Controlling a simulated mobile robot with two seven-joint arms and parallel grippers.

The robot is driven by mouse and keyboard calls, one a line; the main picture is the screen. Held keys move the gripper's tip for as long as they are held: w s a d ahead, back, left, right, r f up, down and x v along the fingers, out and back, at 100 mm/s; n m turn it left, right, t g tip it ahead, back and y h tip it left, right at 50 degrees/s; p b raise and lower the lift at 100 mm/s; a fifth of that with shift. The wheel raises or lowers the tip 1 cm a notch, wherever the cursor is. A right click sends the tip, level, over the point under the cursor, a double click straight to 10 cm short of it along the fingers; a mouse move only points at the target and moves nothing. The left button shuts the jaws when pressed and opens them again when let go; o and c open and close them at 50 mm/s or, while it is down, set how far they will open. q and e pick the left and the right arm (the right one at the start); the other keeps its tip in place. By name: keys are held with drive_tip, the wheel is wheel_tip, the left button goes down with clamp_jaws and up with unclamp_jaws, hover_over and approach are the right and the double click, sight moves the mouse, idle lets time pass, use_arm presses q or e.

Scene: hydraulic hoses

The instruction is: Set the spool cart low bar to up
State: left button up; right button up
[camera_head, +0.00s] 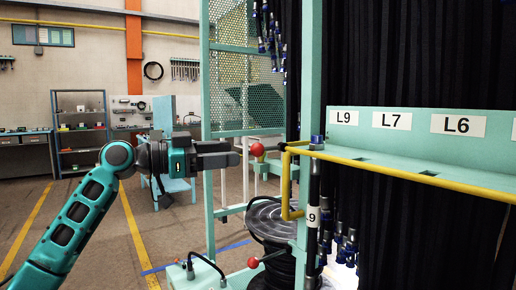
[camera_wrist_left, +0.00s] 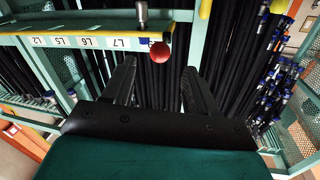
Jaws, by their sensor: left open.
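My left gripper (camera_head: 236,160) comes in from the left, level and empty, its tips just left of an upper red ball knob (camera_head: 257,149). In the left wrist view the two fingers (camera_wrist_left: 158,68) stand apart, and a red ball (camera_wrist_left: 160,52) shows ahead between their tips; they do not visibly touch it. A lower red ball knob (camera_head: 253,262) sits on a short dark rod beside the spool cart's teal post, near the black hose spool (camera_head: 268,215). I cannot tell for sure which knob belongs to the low bar. My right gripper is not in view.
A yellow rail (camera_head: 400,178) edges the teal shelf labelled L9, L7, L6 and bends down at the post. Dark hoses hang behind it. A perforated teal panel (camera_head: 240,70) stands behind the gripper.

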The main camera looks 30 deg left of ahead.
sight(258, 151)
use_arm(q)
drive_tip(key=p+x, duration=0.2)
drive_tip(key=x, duration=0.6)
clamp_jaws()
idle(0.5)
